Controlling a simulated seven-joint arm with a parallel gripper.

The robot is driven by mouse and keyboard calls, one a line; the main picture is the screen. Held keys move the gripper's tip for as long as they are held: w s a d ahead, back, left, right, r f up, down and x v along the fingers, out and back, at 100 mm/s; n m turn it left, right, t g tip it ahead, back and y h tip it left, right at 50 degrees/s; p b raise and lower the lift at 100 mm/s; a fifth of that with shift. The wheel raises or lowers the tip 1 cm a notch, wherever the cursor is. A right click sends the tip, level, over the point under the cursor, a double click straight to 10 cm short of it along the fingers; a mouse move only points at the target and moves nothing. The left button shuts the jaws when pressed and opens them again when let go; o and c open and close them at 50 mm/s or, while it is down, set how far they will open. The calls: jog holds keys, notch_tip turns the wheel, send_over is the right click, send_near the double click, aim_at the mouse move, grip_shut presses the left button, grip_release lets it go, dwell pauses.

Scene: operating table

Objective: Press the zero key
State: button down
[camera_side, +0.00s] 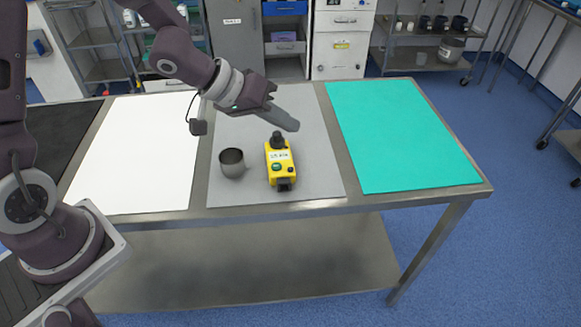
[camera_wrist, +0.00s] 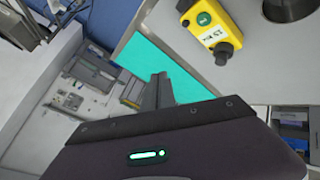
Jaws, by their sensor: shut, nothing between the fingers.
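A yellow device (camera_side: 281,154) stands on the grey mat. It has a black knob (camera_side: 277,139) at its far end, a white label, a round green button (camera_side: 277,167) and a black part at its near end. In the wrist view the yellow device (camera_wrist: 228,36) is at the upper right, with its green button (camera_wrist: 204,19) clear. No mark reading zero can be made out. My gripper (camera_side: 291,124) is shut and empty, tilted down above the knob end, seemingly apart from the device.
A grey metal mug (camera_side: 233,163) stands left of the device; it shows at the wrist view's top edge (camera_wrist: 288,8). The grey mat (camera_side: 320,185) is otherwise bare. A white mat (camera_side: 140,160) and a teal mat (camera_side: 400,135) lie empty on either side.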

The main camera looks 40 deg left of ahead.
jog(key=shift+f, duration=0.15)
send_over(286, 172)
jog(key=shift+a+f, duration=0.1)
jog(key=shift+f, duration=4.2)
jog(key=shift+f, duration=0.1)
jog(key=shift+f, duration=0.3)
jog(key=shift+f, duration=0.4)
jog(key=shift+r, duration=0.8)
